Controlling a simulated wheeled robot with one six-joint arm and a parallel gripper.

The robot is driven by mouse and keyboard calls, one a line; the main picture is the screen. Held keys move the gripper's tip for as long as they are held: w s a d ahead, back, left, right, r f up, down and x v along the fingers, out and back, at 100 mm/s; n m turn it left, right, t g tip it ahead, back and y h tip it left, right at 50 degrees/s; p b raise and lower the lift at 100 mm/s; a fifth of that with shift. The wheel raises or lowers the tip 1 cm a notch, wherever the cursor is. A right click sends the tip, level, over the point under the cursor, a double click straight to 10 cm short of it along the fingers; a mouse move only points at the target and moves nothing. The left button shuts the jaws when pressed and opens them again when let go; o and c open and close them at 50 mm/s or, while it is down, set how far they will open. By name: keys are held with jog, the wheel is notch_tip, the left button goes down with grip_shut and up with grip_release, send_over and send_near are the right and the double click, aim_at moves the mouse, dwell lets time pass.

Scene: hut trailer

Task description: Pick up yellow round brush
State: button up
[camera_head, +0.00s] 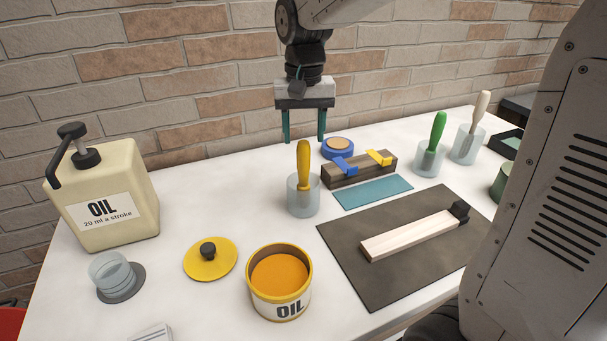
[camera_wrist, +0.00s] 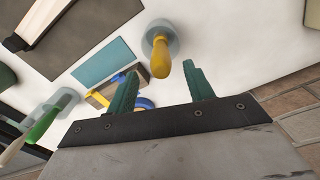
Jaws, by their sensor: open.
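The yellow round brush (camera_head: 304,163) stands upright, handle up, in a clear cup (camera_head: 303,198) on the white table. Its bristle end is down in the cup and hard to make out. My gripper (camera_head: 304,139) is open and empty, with its two green fingers pointing down.
A wooden block (camera_head: 358,172) with blue and yellow clips stands right of the cup. Green (camera_head: 437,132) and white (camera_head: 481,108) brushes stand in cups farther right. An open oil can (camera_head: 279,283), a yellow lid (camera_head: 210,259) and an oil dispenser (camera_head: 104,193) are in front and left. A brick wall rises behind.

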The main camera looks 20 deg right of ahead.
aim_at(304, 161)
jog(key=shift+w+f, duration=0.25)
jog(key=shift+f, duration=0.05)
notch_tip(304, 161, down, 7)
jog(key=shift+f, duration=0.2)
jog(key=c, duration=1.1)
